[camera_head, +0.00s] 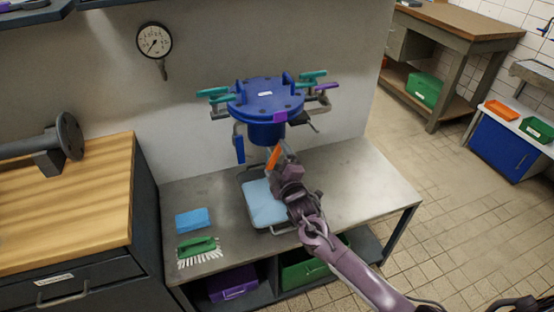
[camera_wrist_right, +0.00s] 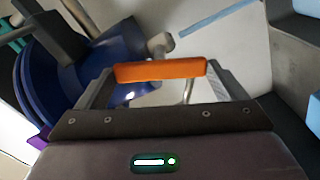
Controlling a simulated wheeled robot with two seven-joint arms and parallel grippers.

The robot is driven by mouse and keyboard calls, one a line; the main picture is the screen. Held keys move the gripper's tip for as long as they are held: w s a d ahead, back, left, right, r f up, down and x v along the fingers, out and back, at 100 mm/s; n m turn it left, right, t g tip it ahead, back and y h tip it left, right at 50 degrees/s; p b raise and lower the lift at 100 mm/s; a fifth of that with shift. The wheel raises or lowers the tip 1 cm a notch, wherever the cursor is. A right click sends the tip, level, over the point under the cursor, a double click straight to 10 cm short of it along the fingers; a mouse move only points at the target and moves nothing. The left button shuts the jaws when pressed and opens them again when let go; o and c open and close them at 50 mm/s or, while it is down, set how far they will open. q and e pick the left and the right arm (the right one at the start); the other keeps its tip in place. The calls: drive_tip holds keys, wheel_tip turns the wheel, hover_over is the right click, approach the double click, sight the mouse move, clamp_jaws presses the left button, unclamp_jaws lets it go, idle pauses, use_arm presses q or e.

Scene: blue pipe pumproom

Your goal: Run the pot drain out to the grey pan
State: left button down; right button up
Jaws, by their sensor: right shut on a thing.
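The blue pot (camera_head: 267,98) with a bolted lid is mounted above the steel bench by the back wall. The grey pan (camera_head: 247,173) sits on the bench below it, partly hidden by my right arm. A flat pale-blue surface fills much of the pan; I cannot tell whether it is liquid. My right gripper (camera_head: 279,163) is just under the pot's front, shut on an orange handle (camera_head: 273,158). In the right wrist view the orange handle (camera_wrist_right: 160,71) lies across between the fingers, with the blue pot (camera_wrist_right: 115,55) behind. My left gripper is not in view.
Teal handles (camera_head: 215,92) and a purple one (camera_head: 327,86) stick out around the lid. A blue sponge (camera_head: 192,219) and a green brush (camera_head: 199,246) lie left of the pan. A gauge (camera_head: 154,40) hangs on the wall. The bench's right side is clear.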

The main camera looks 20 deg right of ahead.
drive_tip(key=n+p, duration=0.1)
drive_tip(key=n, duration=0.3)
drive_tip(key=shift+f+n, duration=0.1)
drive_tip(key=shift+n, duration=0.3)
idle(0.4)
drive_tip(key=o, duration=0.7)
drive_tip(key=s, duration=0.7)
drive_tip(key=shift+s, duration=0.4)
drive_tip(key=shift+d, duration=0.1)
